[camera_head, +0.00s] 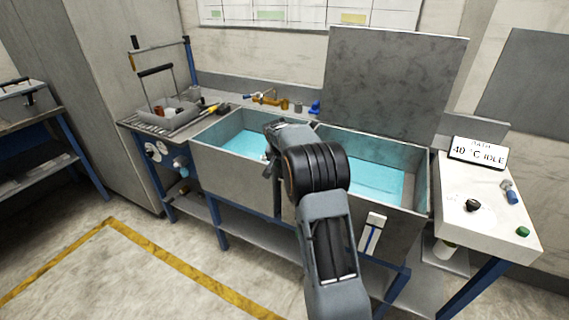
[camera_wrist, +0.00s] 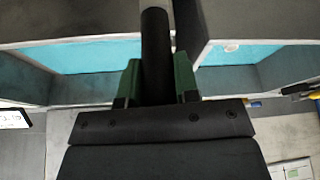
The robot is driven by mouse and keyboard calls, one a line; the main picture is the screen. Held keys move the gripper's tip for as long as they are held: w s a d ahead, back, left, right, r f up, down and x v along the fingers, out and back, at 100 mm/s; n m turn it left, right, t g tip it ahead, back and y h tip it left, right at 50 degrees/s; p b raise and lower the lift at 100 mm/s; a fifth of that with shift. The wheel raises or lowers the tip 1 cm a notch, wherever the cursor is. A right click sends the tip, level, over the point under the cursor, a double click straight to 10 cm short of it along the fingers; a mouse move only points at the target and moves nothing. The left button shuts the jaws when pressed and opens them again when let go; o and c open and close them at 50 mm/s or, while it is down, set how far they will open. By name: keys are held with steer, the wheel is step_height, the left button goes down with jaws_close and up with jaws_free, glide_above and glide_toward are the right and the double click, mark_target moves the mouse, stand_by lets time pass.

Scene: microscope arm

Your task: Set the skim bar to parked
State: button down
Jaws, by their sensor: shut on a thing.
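My gripper (camera_wrist: 157,82) shows in the wrist view with its green fingers on both sides of a dark round bar (camera_wrist: 155,40), shut on it. The bar runs away from the gripper between two areas of blue liquid; it looks like the skim bar, but its far end is out of view. In the head view my arm reaches over the divider between the left basin (camera_head: 235,142) and the right basin (camera_head: 372,180). There my own arm hides the fingers and the bar.
A raised grey lid (camera_head: 394,85) stands behind the right basin. A white console (camera_head: 480,212) with knobs and a "40 °C IDLE" display (camera_head: 478,153) is at the right. A tool tray (camera_head: 172,112) and brass tap (camera_head: 262,97) are at the back left. The floor in front is clear.

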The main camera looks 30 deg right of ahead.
steer(key=c, duration=1.3)
jaws_free()
steer(key=shift+w+a+r, duration=0.15)
steer(key=shift+w, duration=0.05)
steer(key=o, duration=0.3)
steer(key=shift+w+a, duration=0.1)
steer(key=shift+o, duration=0.8)
steer(key=b+v, duration=0.1)
steer(key=v, duration=1.2)
steer(key=shift+s+r, duration=0.25)
steer(key=shift+s, duration=0.05)
